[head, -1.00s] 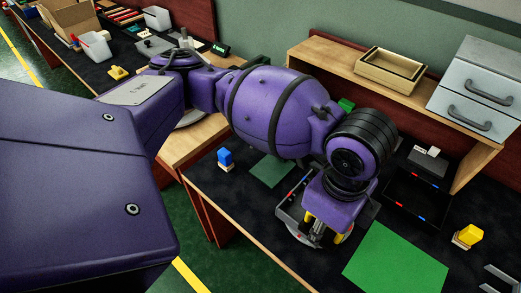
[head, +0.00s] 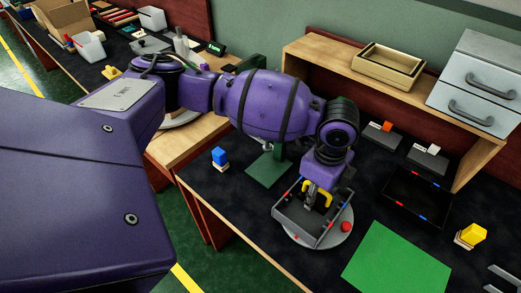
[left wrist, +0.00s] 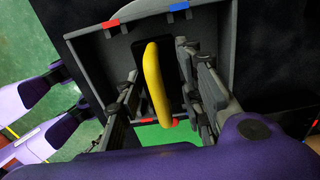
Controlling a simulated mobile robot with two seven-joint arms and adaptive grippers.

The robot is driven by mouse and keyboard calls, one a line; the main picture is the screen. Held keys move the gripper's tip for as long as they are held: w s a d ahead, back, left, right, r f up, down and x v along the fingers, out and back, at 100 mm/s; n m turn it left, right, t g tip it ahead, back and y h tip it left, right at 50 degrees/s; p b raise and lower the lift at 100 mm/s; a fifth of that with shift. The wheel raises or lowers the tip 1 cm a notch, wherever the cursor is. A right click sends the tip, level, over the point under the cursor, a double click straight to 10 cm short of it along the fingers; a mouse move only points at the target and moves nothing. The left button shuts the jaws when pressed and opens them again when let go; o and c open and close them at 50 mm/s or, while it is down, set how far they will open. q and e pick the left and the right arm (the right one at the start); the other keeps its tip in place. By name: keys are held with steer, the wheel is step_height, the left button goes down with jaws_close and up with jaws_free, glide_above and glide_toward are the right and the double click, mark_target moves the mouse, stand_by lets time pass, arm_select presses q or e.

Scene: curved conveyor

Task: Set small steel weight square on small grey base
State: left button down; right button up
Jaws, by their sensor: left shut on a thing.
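My left gripper (head: 312,196) is over a dark grey open tray (head: 284,223) in the head view, at a yellow handle (head: 327,193). In the left wrist view its two fingers (left wrist: 158,88) lie either side of the yellow handle (left wrist: 154,75), and a dark part shows behind it. The gripper is shut on this handle. The tray wall (left wrist: 84,57) has red and blue marks. I cannot clearly make out the small steel weight or the small grey base. My right gripper is not in view.
A pale round plate (head: 338,238) with a red knob (head: 346,227) lies under the tray. A green mat (head: 395,265), black marked tray (head: 417,198), blue cube (head: 220,156) and yellow cube (head: 473,235) are around. A wooden shelf (head: 335,60) stands behind.

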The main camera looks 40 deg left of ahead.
arm_select(q)
step_height(320, 180, down, 3)
steer(key=shift+r, duration=0.1)
steer(key=shift+d, duration=0.1)
steer(key=c, duration=1.2)
jaws_free()
steer(key=shift+s, duration=0.1)
